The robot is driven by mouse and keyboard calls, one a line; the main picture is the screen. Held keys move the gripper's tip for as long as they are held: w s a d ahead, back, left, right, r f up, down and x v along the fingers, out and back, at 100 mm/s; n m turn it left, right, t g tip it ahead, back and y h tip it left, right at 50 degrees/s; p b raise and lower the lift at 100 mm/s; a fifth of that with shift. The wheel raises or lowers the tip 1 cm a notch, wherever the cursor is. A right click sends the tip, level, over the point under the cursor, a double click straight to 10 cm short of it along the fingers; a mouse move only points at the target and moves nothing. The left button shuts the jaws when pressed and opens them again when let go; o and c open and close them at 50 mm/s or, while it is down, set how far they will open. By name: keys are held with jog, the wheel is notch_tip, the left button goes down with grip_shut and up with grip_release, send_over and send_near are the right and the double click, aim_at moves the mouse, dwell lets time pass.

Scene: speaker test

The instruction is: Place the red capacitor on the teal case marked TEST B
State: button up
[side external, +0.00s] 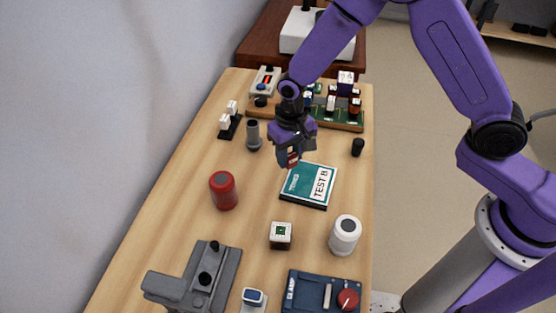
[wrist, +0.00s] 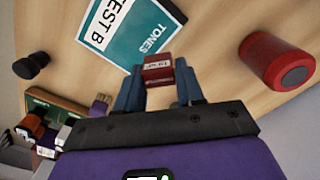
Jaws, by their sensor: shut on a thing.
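My gripper (side external: 292,150) is shut on a small red block with a white label, which I take as the red capacitor (side external: 292,158). In the wrist view the capacitor (wrist: 158,72) sits between the blue fingertips of my gripper (wrist: 158,82). The teal case (side external: 301,181) has a white strip reading TEST B and lies flat on the wooden table. The capacitor appears near the case's far left edge in the side view. In the wrist view the case (wrist: 122,45) is beside it, near the word TONES. Its exact height above the table is hard to tell.
A red cylinder (side external: 223,190) stands left of the case. A dark cylinder (side external: 253,135) and a small black knob (side external: 358,147) stand nearby. A white jar (side external: 345,235) and a small white cube (side external: 280,235) stand in front. A green circuit board (side external: 345,118) is behind.

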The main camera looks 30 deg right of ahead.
jog(key=s+d+r+m, duration=0.3)
jog(key=s+d+m, duration=0.2)
jog(key=s, duration=0.3)
jog(key=s+d+r+m, duration=0.3)
jog(key=s+d+m, duration=0.15)
jog(key=s, duration=0.35)
send_over(309, 180)
jog(key=shift+n, duration=0.25)
jog(key=f, duration=0.9)
jog(key=shift+s+d+f, duration=0.1)
jog(key=shift+s+f, duration=0.05)
jog(key=shift+s, duration=0.1)
jog(key=shift+w+f, duration=0.2)
jog(key=shift+f, duration=1.6)
jog(key=shift+f, duration=0.1)
jog(key=o, duration=1.1)
